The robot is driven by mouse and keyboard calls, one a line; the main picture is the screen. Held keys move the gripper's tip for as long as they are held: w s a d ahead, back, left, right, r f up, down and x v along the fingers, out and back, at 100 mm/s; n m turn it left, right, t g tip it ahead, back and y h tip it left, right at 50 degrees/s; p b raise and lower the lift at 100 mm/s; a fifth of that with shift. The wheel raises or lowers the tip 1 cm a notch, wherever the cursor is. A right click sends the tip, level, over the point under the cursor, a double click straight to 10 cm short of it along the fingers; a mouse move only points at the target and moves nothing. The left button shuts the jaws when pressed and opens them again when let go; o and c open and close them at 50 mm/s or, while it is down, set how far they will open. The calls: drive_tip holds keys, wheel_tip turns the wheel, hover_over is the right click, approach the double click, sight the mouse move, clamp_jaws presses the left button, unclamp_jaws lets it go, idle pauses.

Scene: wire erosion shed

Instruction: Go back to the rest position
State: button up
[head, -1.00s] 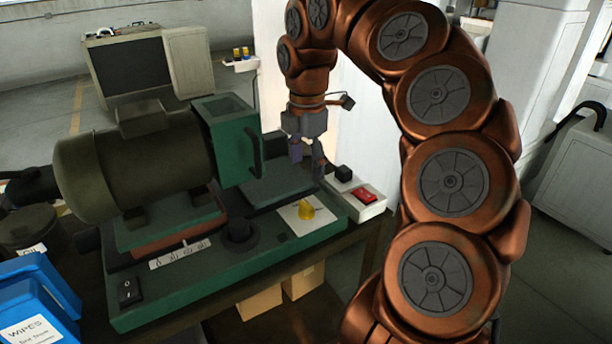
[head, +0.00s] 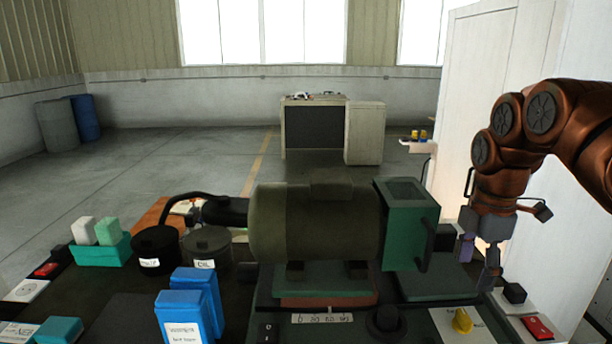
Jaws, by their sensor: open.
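My gripper (head: 478,264) hangs from my copper-coloured arm at the right of the head view, fingers pointing down. Its fingers are apart, with nothing seen between them. It is just right of the green box end of the machine (head: 408,230), above the right end of the bench. A yellow knob (head: 462,321) and a red switch (head: 538,327) lie below it. A small black block (head: 514,292) is close to the right fingertip. I cannot tell whether the fingers touch anything.
Blue wipes boxes (head: 184,318), dark lidded pots (head: 157,248) and a green tray (head: 102,252) stand on the left of the bench. A white wall panel (head: 478,90) rises behind my arm. A grey cabinet (head: 364,133) stands far back, with open floor around it.

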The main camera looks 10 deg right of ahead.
drive_tip(key=s+a+f+m+g, duration=0.1)
drive_tip(key=s+a+f+m, duration=0.35)
drive_tip(key=s+a, duration=0.25)
drive_tip(key=s+a+f+m, duration=0.4)
drive_tip(key=s+a+m, duration=0.1)
drive_tip(key=s+a, duration=0.3)
drive_tip(key=s+a+f+m, duration=0.1)
drive_tip(key=s+f+m, duration=0.6)
drive_tip(key=s, duration=0.1)
drive_tip(key=shift+a+g, duration=0.3)
drive_tip(key=shift+g, duration=0.1)
drive_tip(key=shift+s, duration=0.1)
drive_tip(key=shift+c, duration=0.4)
